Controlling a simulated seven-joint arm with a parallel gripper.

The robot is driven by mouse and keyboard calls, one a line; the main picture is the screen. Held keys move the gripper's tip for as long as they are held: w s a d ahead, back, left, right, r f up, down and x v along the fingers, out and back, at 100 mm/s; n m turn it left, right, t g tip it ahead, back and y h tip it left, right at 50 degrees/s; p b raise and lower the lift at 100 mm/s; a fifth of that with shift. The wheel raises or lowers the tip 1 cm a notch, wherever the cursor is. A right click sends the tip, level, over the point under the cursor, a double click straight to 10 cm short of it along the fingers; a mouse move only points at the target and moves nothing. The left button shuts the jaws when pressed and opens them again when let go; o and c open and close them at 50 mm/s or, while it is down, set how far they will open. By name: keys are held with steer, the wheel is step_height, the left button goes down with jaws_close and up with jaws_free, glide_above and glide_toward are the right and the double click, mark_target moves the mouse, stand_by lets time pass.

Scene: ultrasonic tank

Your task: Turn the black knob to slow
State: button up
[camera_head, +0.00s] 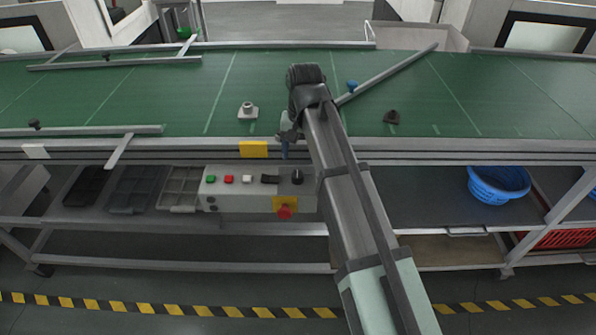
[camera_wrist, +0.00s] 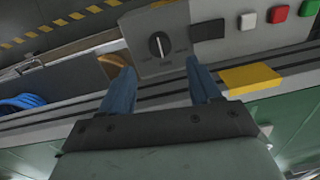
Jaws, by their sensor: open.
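The black knob (camera_head: 297,177) is at the right end of the grey control box (camera_head: 228,202) below the conveyor edge. In the wrist view the knob (camera_wrist: 158,45) shows face-on with a white pointer line running roughly up and down the picture. Small labels surround it, too small to read. My gripper (camera_head: 285,148) is above the box at the conveyor's front edge. In the wrist view my gripper (camera_wrist: 158,72) has its two blue fingers apart, with empty space between them. The knob appears beyond the fingertips, between them, and not gripped.
A black rocker switch (camera_head: 270,179) and white (camera_head: 247,179), red (camera_head: 229,179) and green (camera_head: 211,179) buttons sit left of the knob. A red emergency stop (camera_head: 285,212) is below it. A blue basket (camera_head: 498,184) stands at right.

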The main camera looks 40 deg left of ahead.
mark_target(297, 174)
step_height(297, 174, down, 8)
steer(key=shift+s+a+r, duration=0.1)
steer(key=shift+a+r, duration=0.05)
steer(key=shift+r, duration=0.05)
steer(key=shift+c, duration=0.4)
steer(key=c, duration=1)
steer(key=shift+o, duration=0.2)
steer(key=shift+n, duration=0.4)
steer(key=n, duration=0.5)
steer(key=shift+n, duration=0.4)
steer(key=n, duration=0.5)
steer(key=shift+s+a+h, duration=0.1)
steer(key=shift+h, duration=0.2)
steer(key=shift+n, duration=0.3)
